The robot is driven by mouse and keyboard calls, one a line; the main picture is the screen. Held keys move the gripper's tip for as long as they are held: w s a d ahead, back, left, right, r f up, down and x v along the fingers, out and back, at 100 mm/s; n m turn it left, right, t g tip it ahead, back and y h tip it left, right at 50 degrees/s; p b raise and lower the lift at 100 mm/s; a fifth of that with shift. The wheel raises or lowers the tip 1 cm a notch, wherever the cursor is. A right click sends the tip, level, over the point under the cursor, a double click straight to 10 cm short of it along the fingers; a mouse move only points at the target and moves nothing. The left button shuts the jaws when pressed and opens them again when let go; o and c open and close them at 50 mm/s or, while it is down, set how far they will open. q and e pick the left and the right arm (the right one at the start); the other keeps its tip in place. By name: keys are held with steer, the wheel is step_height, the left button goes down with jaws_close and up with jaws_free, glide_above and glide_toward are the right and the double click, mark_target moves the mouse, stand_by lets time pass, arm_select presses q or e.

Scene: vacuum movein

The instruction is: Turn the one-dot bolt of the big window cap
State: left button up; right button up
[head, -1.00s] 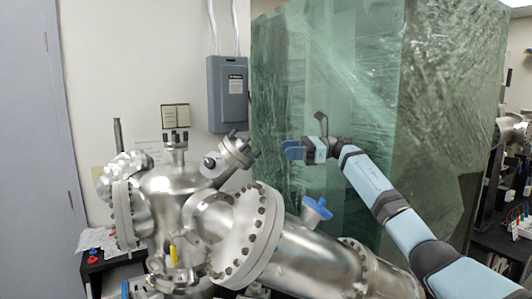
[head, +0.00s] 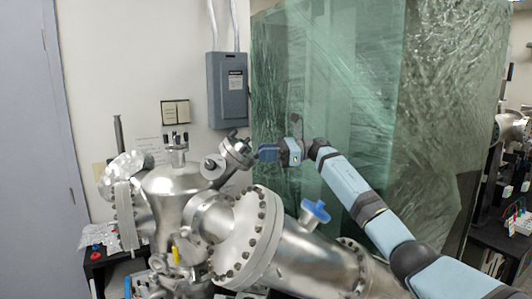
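A steel vacuum chamber (head: 178,195) stands at the left centre, with several bolted flanges. A tilted port with a dark-bolted end flange (head: 237,151) points up and right; it may be the big window cap, but I cannot be sure. Dot marks on the bolts are too small to make out. My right gripper (head: 266,153) comes in from the right. My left gripper is out of view.
A large bolted flange (head: 248,238) and wide tube lie below my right arm, with a blue-handled valve (head: 315,211) sticking up. Green plastic sheeting (head: 370,80) hangs behind the arm. A grey electrical box (head: 228,88) is on the wall.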

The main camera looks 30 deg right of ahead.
jaws_close()
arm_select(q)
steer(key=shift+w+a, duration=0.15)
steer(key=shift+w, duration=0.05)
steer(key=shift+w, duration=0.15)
